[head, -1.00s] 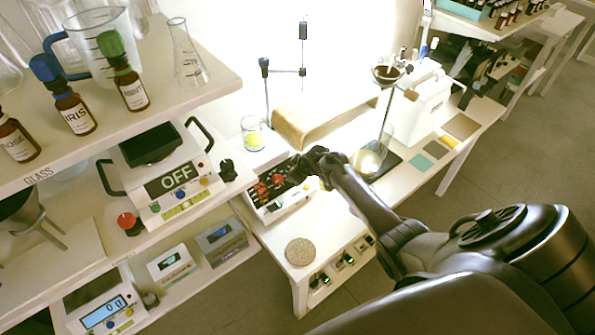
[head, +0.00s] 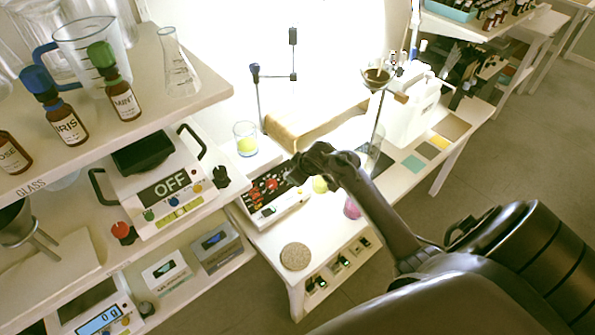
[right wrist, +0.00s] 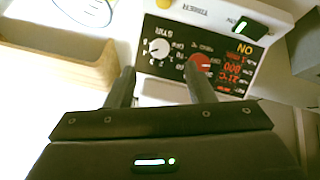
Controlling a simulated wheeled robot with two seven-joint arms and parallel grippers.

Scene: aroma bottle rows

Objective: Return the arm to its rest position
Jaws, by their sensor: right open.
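My right arm enters from the lower right in the head view, with its gripper (head: 298,174) over the white device with a dark knob panel (head: 270,194). In the right wrist view the two fingers of the right gripper (right wrist: 160,72) stand apart with nothing between them. Behind them shows the same device (right wrist: 178,48), with a white knob, a red knob and a lit red display. The fingers overlap its panel in the picture; whether they touch it I cannot tell. My left gripper is in neither view.
A funnel stand (head: 376,78) is right of the gripper. A round cork mat (head: 295,257) lies in front. Shelves with bottles and a scale reading OFF (head: 168,188) are at left.

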